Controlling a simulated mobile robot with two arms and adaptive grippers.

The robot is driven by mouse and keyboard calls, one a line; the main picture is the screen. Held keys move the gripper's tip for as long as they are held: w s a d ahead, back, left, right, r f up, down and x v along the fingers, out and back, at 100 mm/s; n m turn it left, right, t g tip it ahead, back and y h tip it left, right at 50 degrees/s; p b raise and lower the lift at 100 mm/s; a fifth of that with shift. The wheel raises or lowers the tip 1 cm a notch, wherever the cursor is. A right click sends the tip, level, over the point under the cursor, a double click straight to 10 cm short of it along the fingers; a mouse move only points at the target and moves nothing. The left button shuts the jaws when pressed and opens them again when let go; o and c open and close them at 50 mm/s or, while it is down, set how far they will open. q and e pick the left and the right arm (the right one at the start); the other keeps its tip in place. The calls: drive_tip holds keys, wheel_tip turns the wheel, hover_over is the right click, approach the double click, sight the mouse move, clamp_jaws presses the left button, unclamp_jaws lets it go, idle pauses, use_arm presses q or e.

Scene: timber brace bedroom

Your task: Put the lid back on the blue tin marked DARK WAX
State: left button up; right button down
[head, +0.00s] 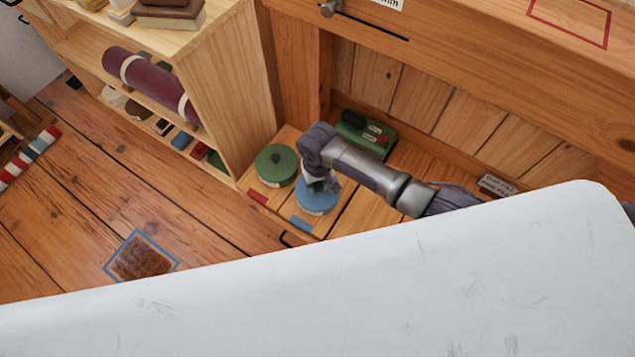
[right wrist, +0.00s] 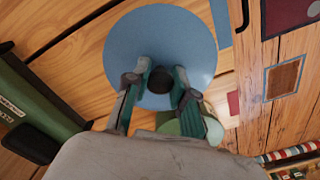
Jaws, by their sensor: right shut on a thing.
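A round blue lid (right wrist: 150,40) with a dark knob (right wrist: 162,80) fills the upper middle of the right wrist view. My right gripper (right wrist: 159,79) is shut on the knob. In the head view my right gripper (head: 318,184) points down over a round blue shape (head: 316,203) on a low wooden surface. I cannot tell there how much of the blue is lid and how much is tin, or whether the lid touches a tin. The DARK WAX marking is not visible. My left gripper is not in view.
A round green tin (head: 275,166) with a dark knob stands just left of the blue shape. A green box (head: 366,135) lies behind my right gripper. Red (head: 256,196) and blue (head: 301,224) patches mark the surface's front. A shelf unit (head: 225,80) stands left.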

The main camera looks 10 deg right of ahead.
idle(0.3)
drive_tip(key=shift+c, duration=2)
unclamp_jaws()
